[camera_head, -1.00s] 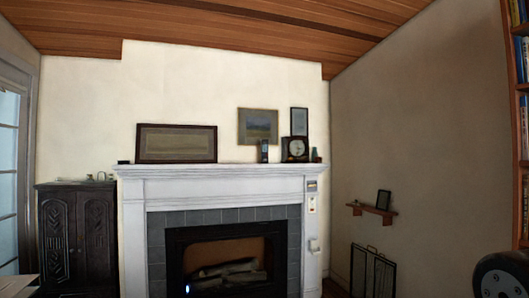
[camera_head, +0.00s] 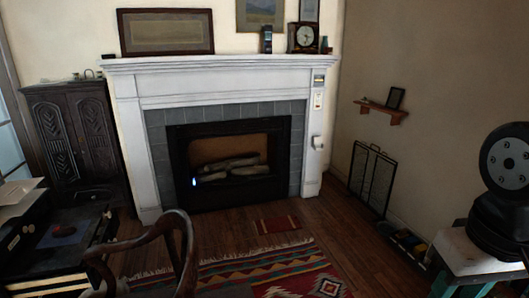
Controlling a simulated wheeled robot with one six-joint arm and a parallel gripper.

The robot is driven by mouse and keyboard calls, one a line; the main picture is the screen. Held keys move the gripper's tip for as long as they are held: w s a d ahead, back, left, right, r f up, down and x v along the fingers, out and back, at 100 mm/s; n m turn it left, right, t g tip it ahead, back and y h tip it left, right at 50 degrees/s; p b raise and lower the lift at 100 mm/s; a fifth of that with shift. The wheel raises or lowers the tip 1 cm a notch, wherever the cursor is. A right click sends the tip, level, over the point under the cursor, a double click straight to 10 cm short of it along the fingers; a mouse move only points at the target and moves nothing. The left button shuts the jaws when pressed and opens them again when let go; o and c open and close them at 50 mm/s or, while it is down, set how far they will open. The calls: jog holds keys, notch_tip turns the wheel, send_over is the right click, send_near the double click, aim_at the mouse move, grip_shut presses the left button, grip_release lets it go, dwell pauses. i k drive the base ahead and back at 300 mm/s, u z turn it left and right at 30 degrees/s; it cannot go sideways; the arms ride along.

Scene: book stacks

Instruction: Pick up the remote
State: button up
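I cannot pick out the remote with certainty. A small dark upright device (camera_head: 267,40) stands on the white mantel (camera_head: 215,65), left of a dark clock (camera_head: 303,38); it looks like a handset or remote. A small pale device (camera_head: 318,100) is fixed to the right leg of the fireplace surround, also too small to identify. My gripper is not in view, so its state and any contact are hidden.
A wooden chair (camera_head: 187,255) and a dark desk (camera_head: 60,240) fill the lower left. A patterned rug (camera_head: 290,270) covers the front floor. A black fire screen (camera_head: 372,178) stands right. A white-topped stand (camera_head: 465,252) is at lower right. Bare wood floor (camera_head: 345,232) lies before the hearth.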

aim_at(268, 31)
jog(key=z, duration=0.05)
jog(key=i, duration=4.05)
